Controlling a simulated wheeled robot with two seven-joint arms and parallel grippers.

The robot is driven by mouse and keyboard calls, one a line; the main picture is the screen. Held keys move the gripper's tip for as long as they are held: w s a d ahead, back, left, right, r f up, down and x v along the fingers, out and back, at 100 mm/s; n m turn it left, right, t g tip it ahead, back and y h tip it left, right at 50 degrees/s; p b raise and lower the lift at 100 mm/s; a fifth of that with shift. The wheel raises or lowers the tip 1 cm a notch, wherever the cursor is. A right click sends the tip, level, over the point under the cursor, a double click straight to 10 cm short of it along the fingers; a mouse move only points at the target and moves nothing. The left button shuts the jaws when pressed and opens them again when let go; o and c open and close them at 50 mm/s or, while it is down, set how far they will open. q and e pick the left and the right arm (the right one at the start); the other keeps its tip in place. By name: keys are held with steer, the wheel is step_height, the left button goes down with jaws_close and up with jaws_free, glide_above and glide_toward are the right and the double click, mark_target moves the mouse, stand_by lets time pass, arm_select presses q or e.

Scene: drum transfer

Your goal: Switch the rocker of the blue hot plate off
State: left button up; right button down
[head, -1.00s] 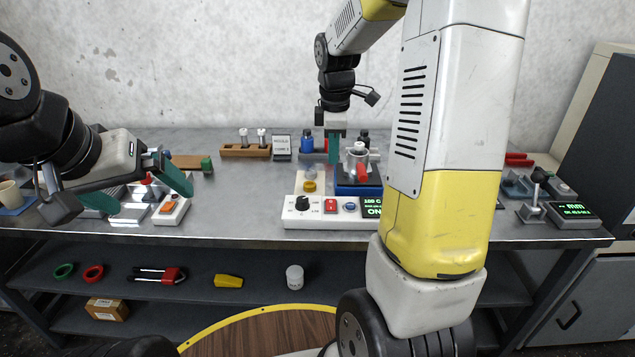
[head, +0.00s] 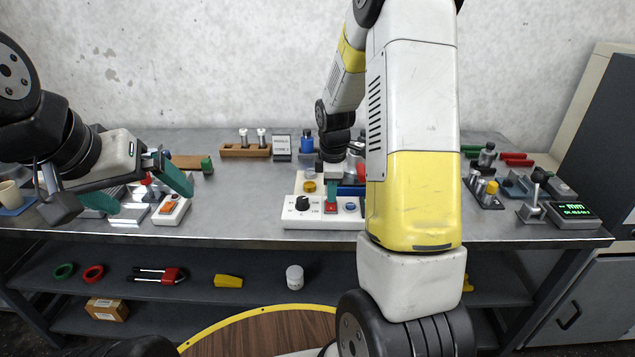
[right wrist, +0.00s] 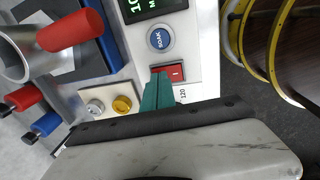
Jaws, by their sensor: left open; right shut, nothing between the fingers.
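The blue hot plate (head: 350,191) sits on the bench, mostly hidden behind my right arm; its blue body also shows in the right wrist view (right wrist: 96,40). Its white front panel (head: 300,220) carries a black knob, a red rocker (head: 330,210) and a blue button. In the right wrist view the red rocker (right wrist: 175,72) lies right at the green fingertips of my right gripper (right wrist: 156,85). That gripper is shut and empty, pointing down; whether it touches the rocker I cannot tell. My left gripper (head: 153,200) is open and empty at the left.
A white box with an orange rocker (head: 168,207) stands near the left gripper. A yellow knob (right wrist: 122,104) and a metal vessel with a red handle (right wrist: 70,30) are close to the right gripper. A wooden rack (head: 246,151) stands behind. The bench's middle left is clear.

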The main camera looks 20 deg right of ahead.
steer(key=shift+f, duration=0.2)
steer(key=shift+w+f+g, duration=0.1)
steer(key=shift+f+g, duration=0.15)
steer(key=shift+g, duration=0.05)
steer(key=shift+s, duration=0.2)
steer(key=shift+s+a, duration=0.2)
steer(key=shift+s, duration=0.45)
steer(key=shift+r, duration=0.6)
step_height(320, 180, up, 13)
steer(key=s, duration=0.1)
steer(key=shift+s+a, duration=0.25)
steer(key=shift+s, duration=0.15)
